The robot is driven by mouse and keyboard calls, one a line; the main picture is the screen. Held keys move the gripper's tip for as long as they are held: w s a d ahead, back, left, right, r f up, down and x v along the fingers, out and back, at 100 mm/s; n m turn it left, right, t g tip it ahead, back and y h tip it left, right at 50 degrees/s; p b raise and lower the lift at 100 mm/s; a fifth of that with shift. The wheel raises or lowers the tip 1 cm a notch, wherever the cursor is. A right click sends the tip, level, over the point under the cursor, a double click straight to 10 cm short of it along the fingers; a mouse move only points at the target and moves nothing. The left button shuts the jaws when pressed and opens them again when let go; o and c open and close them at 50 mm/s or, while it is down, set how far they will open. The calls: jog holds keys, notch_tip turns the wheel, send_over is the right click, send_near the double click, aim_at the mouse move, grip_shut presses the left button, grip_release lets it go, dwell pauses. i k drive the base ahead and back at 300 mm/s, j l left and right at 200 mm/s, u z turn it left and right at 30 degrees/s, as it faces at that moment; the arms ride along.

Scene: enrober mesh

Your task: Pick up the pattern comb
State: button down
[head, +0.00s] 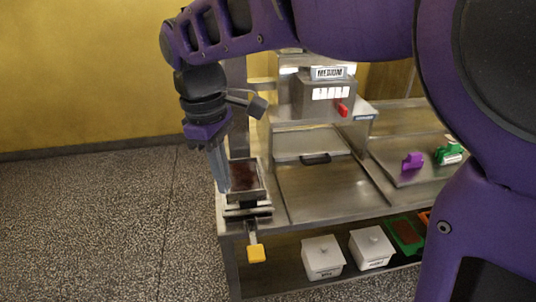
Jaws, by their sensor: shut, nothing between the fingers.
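I cannot pick out the pattern comb for certain. A small purple piece (411,161) and a green piece with a pale label (449,153) sit apart on the metal tray at the right; either may be a comb, but they are too small to tell. My gripper (213,152) is shut and empty at the left end of the bench, pointing down beside a small metal pan with dark brown contents (245,162). A pale blue-grey length runs down below the gripper's dark knuckles. Both small pieces are far to the right of my gripper.
A yellow-ended handle (256,254) juts out front left. White lidded boxes (322,257) and a green tray (405,235) are on the lower shelf. My arm hides the bench's right end.

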aim_at(413, 161)
jog(key=z, duration=0.75)
